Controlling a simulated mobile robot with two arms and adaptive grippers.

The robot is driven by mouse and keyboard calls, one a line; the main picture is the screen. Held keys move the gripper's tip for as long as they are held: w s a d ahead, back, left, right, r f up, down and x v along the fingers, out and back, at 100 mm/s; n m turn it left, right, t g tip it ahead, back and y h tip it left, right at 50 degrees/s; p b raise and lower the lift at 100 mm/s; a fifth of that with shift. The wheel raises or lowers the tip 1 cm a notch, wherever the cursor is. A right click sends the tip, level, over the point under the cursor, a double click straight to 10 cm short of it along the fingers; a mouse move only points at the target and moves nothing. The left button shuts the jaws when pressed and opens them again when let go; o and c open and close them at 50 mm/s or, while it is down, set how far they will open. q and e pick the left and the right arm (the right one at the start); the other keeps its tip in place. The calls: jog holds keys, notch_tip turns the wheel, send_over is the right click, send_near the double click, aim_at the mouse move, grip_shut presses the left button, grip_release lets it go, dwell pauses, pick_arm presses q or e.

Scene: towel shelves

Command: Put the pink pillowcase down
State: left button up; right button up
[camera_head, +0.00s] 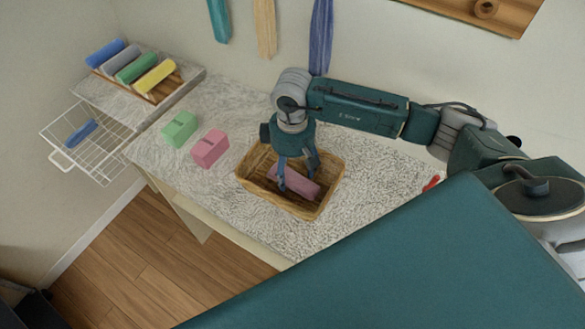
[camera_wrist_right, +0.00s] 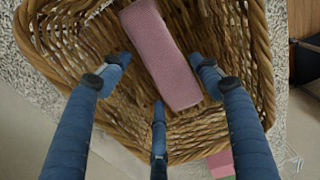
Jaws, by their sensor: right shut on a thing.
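The pink pillowcase (camera_head: 294,183) is a dusty pink folded roll inside the wicker basket (camera_head: 330,189). My right gripper (camera_head: 297,180) reaches down into the basket from above and is shut on the pillowcase. In the right wrist view the pillowcase (camera_wrist_right: 162,55) lies slanted between the blue fingers (camera_wrist_right: 163,72), with the woven basket (camera_wrist_right: 262,60) around it. Whether the pillowcase touches the basket floor is hard to tell. My left gripper is not in view.
A pink box (camera_head: 210,148) and a green box (camera_head: 180,129) stand left of the basket on the speckled counter (camera_head: 380,190). A rack (camera_head: 165,92) with several coloured rolls and a wire basket (camera_head: 75,155) holding a blue roll are at far left. Towels (camera_head: 320,35) hang behind.

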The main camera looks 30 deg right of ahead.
aim_at(293, 172)
jog(key=shift+f, duration=0.2)
jog(key=o, duration=1.2)
jog(key=shift+r, duration=0.1)
jog(key=shift+r, duration=0.4)
notch_tip(293, 172, up, 12)
jog(key=b, duration=0.4)
jog(key=shift+f, duration=0.25)
jog(key=shift+s+f, duration=0.1)
